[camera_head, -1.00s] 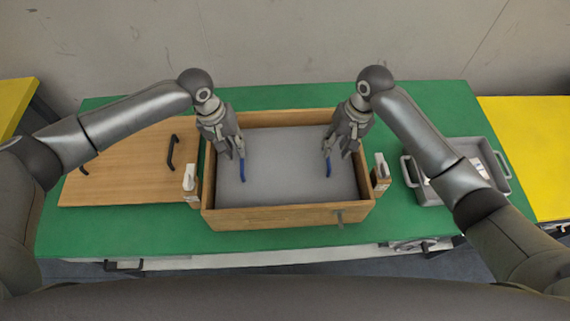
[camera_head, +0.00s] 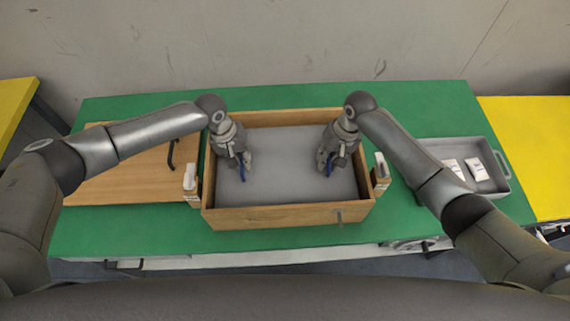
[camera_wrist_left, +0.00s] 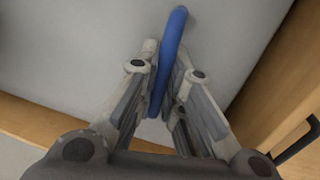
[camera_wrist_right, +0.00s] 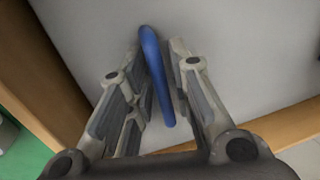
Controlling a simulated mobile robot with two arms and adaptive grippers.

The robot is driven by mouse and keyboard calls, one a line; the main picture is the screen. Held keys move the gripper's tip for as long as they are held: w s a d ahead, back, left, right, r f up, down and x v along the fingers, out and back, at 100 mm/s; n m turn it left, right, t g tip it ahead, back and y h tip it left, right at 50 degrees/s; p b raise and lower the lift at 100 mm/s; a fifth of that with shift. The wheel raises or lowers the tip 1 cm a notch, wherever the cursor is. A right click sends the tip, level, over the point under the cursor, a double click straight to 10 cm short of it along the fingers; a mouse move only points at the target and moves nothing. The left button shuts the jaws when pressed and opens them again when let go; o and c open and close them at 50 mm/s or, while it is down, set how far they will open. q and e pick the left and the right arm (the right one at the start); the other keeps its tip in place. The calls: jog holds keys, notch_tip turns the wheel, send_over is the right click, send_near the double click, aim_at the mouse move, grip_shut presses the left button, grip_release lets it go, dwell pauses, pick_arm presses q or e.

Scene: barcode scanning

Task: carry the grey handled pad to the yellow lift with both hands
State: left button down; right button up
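The grey pad (camera_head: 285,190) lies flat inside a wooden box (camera_head: 290,217). Its left blue handle (camera_head: 247,161) and right blue handle (camera_head: 329,166) stand up from it. My left gripper (camera_head: 240,163) is over the left handle; in the left wrist view this handle (camera_wrist_left: 172,50) runs between the fingers with little gap, and I cannot tell if they grip it. My right gripper (camera_head: 326,163) is around the right handle; in the right wrist view this handle (camera_wrist_right: 152,60) stands between the fingers with small gaps beside it. The yellow lift is not clearly identifiable.
The box's walls surround both grippers. A wooden board (camera_head: 130,185) with a dark handle lies to the left. A grey tray (camera_head: 503,165) with white packets is at the right. Yellow surfaces stand beyond the green table (camera_head: 130,232) at the left (camera_head: 12,105) and right (camera_head: 530,140).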

grip_shut()
pick_arm(q)
jog(key=shift+r, duration=0.15)
pick_arm(e)
jog(key=shift+r, duration=0.15)
